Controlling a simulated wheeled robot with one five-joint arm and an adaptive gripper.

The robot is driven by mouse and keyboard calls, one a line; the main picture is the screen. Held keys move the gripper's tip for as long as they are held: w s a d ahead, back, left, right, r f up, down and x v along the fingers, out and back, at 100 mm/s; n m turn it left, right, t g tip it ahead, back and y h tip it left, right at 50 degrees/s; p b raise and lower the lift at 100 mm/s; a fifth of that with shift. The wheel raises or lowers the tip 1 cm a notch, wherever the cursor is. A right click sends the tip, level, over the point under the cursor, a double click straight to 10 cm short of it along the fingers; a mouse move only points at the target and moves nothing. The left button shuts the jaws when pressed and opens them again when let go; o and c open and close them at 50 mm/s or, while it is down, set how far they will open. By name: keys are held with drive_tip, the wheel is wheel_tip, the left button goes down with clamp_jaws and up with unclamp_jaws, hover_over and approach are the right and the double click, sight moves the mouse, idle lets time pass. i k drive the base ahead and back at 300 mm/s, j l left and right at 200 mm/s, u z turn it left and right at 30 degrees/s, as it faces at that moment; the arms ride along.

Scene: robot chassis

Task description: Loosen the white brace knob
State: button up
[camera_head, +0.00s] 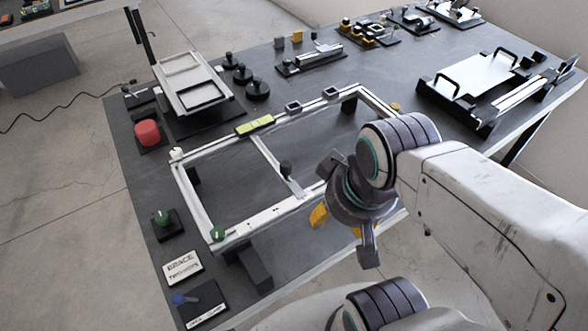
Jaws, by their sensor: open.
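A small white knob (176,153) sits on the far left corner of a pale metal frame (189,207) on the dark table. My gripper (342,232) is open and empty, with yellow finger pads, over the frame's front right side. It is well to the right of the white knob and apart from it. My wrist hides part of the frame's right side.
Green knobs (217,234) (162,216) stand at the front left, beside a brace label plate (183,267) and a blue knob (180,298). A red button (147,132) is just left of the white knob. Black knobs (257,89) and a tilted panel (190,84) stand behind.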

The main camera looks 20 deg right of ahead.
sight(176, 153)
drive_tip(key=i+j+u, duration=0.1)
drive_tip(key=u, duration=0.75)
drive_tip(key=i+l, duration=0.05)
drive_tip(key=i, duration=0.05)
